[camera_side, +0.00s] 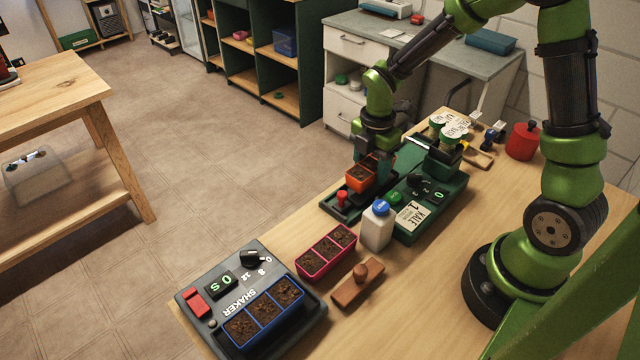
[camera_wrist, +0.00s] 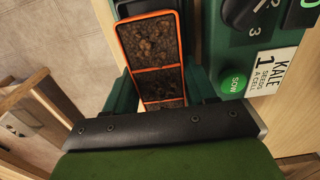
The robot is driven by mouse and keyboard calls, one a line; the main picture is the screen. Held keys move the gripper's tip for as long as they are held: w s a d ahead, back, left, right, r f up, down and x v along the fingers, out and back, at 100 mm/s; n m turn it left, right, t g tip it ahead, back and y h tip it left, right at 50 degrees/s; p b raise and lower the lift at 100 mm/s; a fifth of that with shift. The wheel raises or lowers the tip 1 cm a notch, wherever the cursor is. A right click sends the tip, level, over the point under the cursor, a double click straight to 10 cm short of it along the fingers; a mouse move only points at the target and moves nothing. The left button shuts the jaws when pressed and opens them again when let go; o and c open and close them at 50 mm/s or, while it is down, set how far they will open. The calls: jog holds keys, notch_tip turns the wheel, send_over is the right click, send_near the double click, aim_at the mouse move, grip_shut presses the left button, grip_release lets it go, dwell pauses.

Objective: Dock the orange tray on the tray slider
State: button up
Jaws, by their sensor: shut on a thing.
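The orange tray (camera_side: 359,181) holds dark soil in its cells and is in my gripper (camera_side: 375,168), which is shut on it. In the wrist view the orange tray (camera_wrist: 120,45) lies between the dark green fingers, with soil in every visible cell. In the side view the tray is over the dark tray slider (camera_side: 336,207), beside the green seeder machine. I cannot tell whether the tray touches the slider or is slightly above it. My fingers hide the tray's far part in the side view.
The green seeder (camera_side: 440,215) with a KALE label stands right of the slider. A red knob (camera_side: 342,197) is at the slider's near end. A white bottle (camera_side: 377,228), pink tray (camera_side: 312,263), wooden stamp (camera_side: 357,284) and shaker with a blue tray (camera_side: 253,337) stand nearer.

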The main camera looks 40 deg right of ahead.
jog(key=shift+f, duration=0.8)
jog(key=shift+r, duration=0.1)
jog(key=shift+r, duration=0.7)
jog(key=shift+f, duration=0.8)
dwell(0.8)
jog(key=o, duration=0.8)
jog(key=shift+o, duration=0.2)
